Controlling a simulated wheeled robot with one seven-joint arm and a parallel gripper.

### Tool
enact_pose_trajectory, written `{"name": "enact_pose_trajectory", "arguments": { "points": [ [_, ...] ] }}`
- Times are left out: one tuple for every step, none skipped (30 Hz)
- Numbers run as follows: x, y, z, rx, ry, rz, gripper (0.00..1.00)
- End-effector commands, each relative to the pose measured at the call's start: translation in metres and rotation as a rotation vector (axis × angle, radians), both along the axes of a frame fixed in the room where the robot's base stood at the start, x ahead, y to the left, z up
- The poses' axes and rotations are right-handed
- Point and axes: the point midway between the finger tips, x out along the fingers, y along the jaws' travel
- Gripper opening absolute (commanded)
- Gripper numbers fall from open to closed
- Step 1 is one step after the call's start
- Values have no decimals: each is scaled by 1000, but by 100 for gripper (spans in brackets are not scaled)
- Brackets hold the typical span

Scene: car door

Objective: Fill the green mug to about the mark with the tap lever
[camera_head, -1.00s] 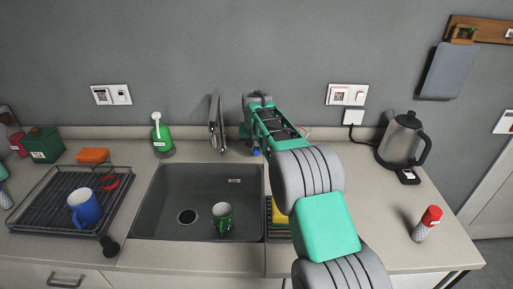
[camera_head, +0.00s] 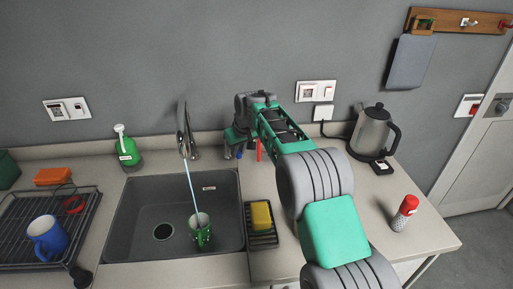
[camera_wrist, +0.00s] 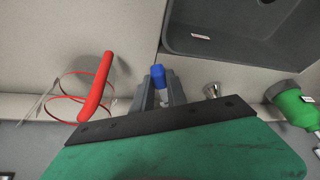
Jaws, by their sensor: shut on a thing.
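The green mug (camera_head: 201,238) stands upright in the dark sink, right of the drain. A thin stream of water (camera_head: 190,186) runs from the metal tap (camera_head: 186,140) into its mouth. The water level and any mark are too small to tell. My gripper (camera_head: 238,146) is right of the tap, behind the sink. In the wrist view, my gripper (camera_wrist: 158,92) is shut on a blue-ended piece (camera_wrist: 158,76), which appears to be the tap lever. Its metal base is mostly hidden by the gripper.
The sink (camera_head: 130,235) has a yellow sponge (camera_head: 261,214) on a rack to its right. A green bottle (camera_head: 127,150), a blue mug (camera_head: 48,238), a kettle (camera_head: 371,132) and a red-topped shaker (camera_head: 405,212) stand around.

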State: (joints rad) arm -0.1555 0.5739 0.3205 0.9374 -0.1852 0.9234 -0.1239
Motion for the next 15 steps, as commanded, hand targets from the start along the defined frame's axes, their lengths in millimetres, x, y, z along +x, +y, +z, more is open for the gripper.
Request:
{"name": "enact_pose_trajectory", "arguments": {
  "points": [
    [-1,2,0,-1,2,11,0],
    [-1,4,0,-1,2,16,0],
    [-1,5,0,-1,2,19,0],
    [-1,5,0,-1,2,19,0],
    [-1,5,0,-1,2,19,0],
    [-1,5,0,-1,2,19,0],
    [-1,5,0,-1,2,18,0],
    [-1,5,0,-1,2,18,0],
    [-1,5,0,-1,2,18,0],
    [-1,5,0,-1,2,18,20],
    [-1,5,0,-1,2,18,22],
    [-1,5,0,0,1,17,25],
    [-1,4,0,-1,1,17,28],
    [-1,4,0,-1,1,17,30],
    [-1,4,0,-1,1,16,34]
  ]
}}
